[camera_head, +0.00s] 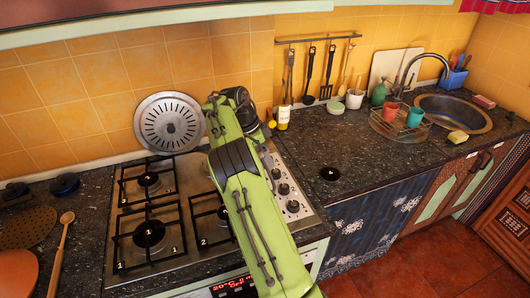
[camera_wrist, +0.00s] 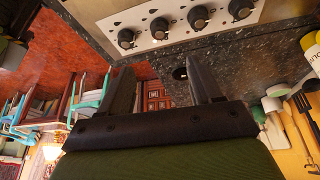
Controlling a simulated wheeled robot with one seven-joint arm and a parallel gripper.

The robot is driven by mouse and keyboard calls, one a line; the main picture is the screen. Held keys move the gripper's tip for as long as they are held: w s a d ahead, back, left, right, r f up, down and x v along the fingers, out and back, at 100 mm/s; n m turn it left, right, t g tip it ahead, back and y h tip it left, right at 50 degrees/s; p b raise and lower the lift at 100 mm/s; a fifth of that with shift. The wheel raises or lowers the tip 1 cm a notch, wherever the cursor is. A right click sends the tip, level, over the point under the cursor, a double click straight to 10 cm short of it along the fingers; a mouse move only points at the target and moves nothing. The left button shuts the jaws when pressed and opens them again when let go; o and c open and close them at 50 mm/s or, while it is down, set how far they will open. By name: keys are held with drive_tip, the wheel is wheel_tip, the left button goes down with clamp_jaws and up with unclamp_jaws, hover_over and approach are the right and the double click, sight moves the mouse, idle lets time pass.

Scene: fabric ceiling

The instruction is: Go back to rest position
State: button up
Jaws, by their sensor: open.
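My green arm reaches over the stove in the head view, and its end, with dark parts, is near the back edge of the stove. My gripper (camera_wrist: 163,88) shows in the wrist view with its two dark fingers spread apart and nothing between them. The stove's knob panel (camera_wrist: 180,25) is in front of the fingers, at the top of that view. In the head view the fingertips are hidden behind the arm.
The gas stove (camera_head: 165,250) has burners with black grates. A round perforated lid (camera_head: 169,122) leans on the wall behind it. Utensils hang on a rail (camera_head: 320,39). A dish rack (camera_head: 399,127) with cups stands by the sink (camera_head: 454,113). The counter right of the stove is mostly clear.

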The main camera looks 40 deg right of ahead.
idle(0.3)
drive_tip(key=s+a+r+n+t+y, duration=0.2)
drive_tip(key=s+a+r+n+t, duration=0.2)
drive_tip(key=s+a+r+n, duration=0.95)
drive_tip(key=s+a+f+n+t+y, duration=0.1)
drive_tip(key=s+a+n, duration=0.3)
drive_tip(key=s, duration=0.4)
drive_tip(key=s+a+f+n+t+y, duration=0.1)
drive_tip(key=s+a+n+t, duration=0.2)
drive_tip(key=s+a+n, duration=0.2)
drive_tip(key=s+a, duration=0.2)
drive_tip(key=s, duration=0.1)
drive_tip(key=shift+f, duration=0.4)
drive_tip(key=shift+d, duration=0.1)
